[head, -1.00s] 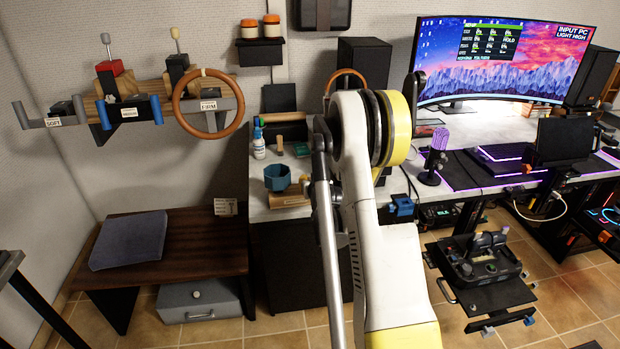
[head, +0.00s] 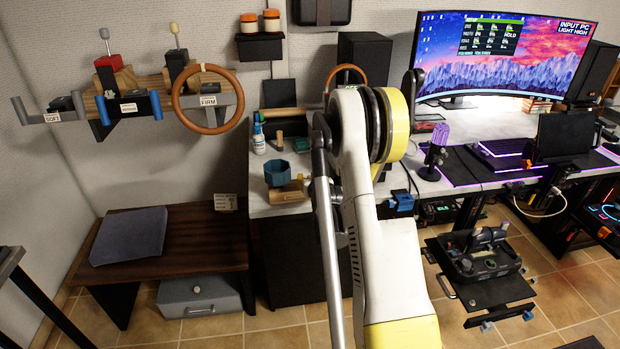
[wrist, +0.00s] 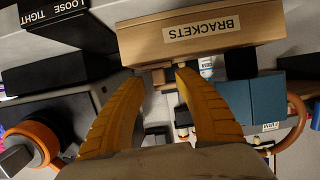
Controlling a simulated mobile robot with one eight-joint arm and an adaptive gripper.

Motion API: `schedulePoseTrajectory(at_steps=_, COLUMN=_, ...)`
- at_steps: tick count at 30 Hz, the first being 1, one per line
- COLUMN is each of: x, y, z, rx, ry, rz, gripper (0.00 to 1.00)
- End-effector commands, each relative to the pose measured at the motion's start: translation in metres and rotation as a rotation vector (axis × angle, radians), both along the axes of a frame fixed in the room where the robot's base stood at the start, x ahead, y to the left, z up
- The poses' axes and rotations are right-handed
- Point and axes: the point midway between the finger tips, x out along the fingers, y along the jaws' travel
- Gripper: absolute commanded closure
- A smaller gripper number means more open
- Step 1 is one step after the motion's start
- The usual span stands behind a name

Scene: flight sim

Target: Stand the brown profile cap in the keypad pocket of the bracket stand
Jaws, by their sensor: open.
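My gripper (wrist: 158,84) is open in the wrist view, with its two orange fingers apart. A small brown block (wrist: 158,76) shows between and just beyond the fingertips; I cannot tell whether it is the profile cap or whether a finger touches it. Behind it is a wooden box front (wrist: 270,29) labelled BRACKETS, which may be the bracket stand. No keypad pocket can be made out. In the head view my arm hides the gripper and the area behind it.
In the wrist view a black LOOSE TIGHT block (wrist: 52,12) and a blue block (wrist: 266,100) flank the box. In the head view a teal cup (head: 277,173) stands on the desk. A low wooden bench (head: 200,225) holds a grey cushion (head: 130,236).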

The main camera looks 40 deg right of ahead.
Motion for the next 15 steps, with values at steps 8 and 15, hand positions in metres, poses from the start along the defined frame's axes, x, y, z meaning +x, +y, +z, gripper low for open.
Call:
schedulePoseTrajectory(at_steps=8, x=-0.046, y=0.026, z=0.022, rx=-0.001, ry=0.001, rz=-0.001, gripper=0.62)
schedulePoseTrajectory(at_steps=15, x=-0.081, y=0.047, z=0.039, rx=0.0, ry=0.0, rz=-0.001, gripper=0.62)
